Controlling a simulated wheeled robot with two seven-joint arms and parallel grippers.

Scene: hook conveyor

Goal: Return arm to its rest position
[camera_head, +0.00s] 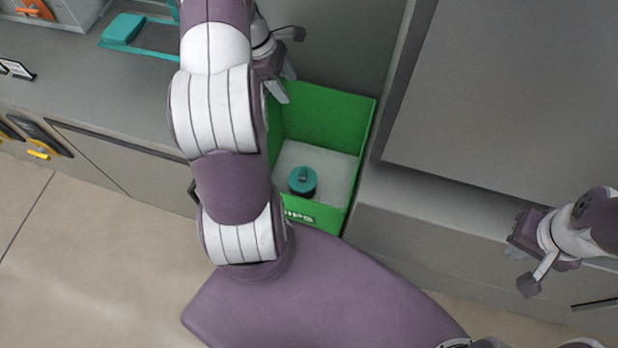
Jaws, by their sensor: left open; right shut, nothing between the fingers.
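My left arm (211,105) reaches up through the left middle of the view. Its gripper (284,82) is open, with its fingers over the upper left corner of a green bin (328,118). I see nothing between its fingers. A dark container with a teal lid (302,180) stands on the pale floor of the bin, apart from the gripper. My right gripper (514,251) is at the right edge, shut and empty, in front of a grey counter. My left arm hides the left part of the bin.
A grey counter (85,85) runs along the left, with a teal frame-like object (122,29) and an orange item (37,9) at the back. A large grey panel (520,90) fills the upper right. Beige floor (80,250) is clear at lower left.

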